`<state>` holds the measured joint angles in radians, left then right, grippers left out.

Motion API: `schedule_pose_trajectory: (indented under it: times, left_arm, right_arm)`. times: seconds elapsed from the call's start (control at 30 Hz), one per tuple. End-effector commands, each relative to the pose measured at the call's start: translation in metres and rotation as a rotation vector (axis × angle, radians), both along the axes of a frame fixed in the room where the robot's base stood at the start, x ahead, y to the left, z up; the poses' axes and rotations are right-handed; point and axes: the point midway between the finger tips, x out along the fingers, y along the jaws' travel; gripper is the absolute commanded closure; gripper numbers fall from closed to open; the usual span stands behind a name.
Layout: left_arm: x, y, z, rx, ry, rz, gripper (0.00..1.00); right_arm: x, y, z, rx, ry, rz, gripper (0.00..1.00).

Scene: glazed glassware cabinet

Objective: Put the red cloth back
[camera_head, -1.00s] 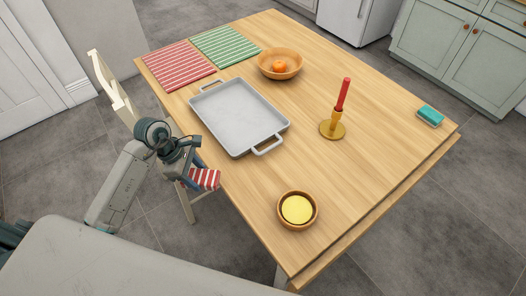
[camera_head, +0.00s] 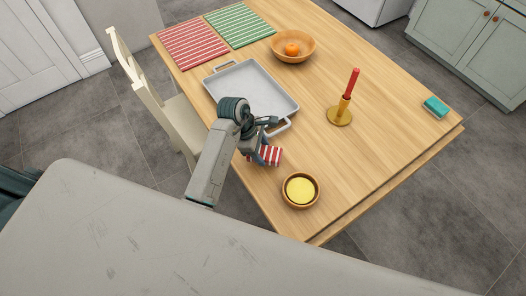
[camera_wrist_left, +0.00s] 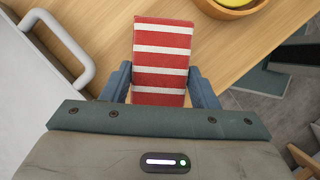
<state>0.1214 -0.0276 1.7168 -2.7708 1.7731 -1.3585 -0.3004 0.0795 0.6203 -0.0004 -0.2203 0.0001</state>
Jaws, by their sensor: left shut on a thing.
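My left gripper (camera_head: 262,154) is shut on the red cloth (camera_head: 270,156), a folded piece with white stripes. It is over the table's near left edge, between the grey tray and the small bowl with yellow contents. In the left wrist view the cloth (camera_wrist_left: 161,62) stands between the two blue fingers (camera_wrist_left: 160,84). I cannot tell whether the cloth touches the table. A flat red striped mat (camera_head: 193,42) lies at the table's far left corner, beside a green striped mat (camera_head: 240,24). My right gripper is not in view.
The grey tray (camera_head: 245,82) lies just beyond my left gripper. The wooden bowl (camera_head: 301,204) with yellow contents is to its right. A candlestick (camera_head: 340,116), a bowl (camera_head: 306,58) with an orange and a teal sponge (camera_head: 436,105) stand farther off. A chair (camera_head: 181,112) is at the left.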

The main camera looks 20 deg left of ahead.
Motion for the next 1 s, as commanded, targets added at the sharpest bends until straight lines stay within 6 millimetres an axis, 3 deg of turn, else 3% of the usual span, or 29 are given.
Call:
schedule_pose_trajectory:
  times: [0.4, 0.73, 0.77, 0.83, 1.0]
  left_arm:
    - [0.002, -0.004, -0.035, 0.001, 0.000, 0.000, 0.64]
    - [0.002, -0.004, -0.040, 0.001, -0.001, 0.000, 0.64]
    - [0.002, -0.004, -0.039, 0.001, -0.001, 0.000, 0.40]
    - [0.002, -0.004, -0.039, 0.001, -0.001, 0.000, 0.26]
    - [0.002, -0.004, -0.039, 0.001, -0.001, 0.000, 0.24]
  right_arm:
    - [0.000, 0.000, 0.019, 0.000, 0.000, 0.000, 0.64]
    - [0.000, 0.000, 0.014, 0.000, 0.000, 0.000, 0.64]
    - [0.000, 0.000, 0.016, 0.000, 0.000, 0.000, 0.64]
    - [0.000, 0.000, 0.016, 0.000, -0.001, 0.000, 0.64]
    - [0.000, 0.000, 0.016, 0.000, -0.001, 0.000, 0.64]
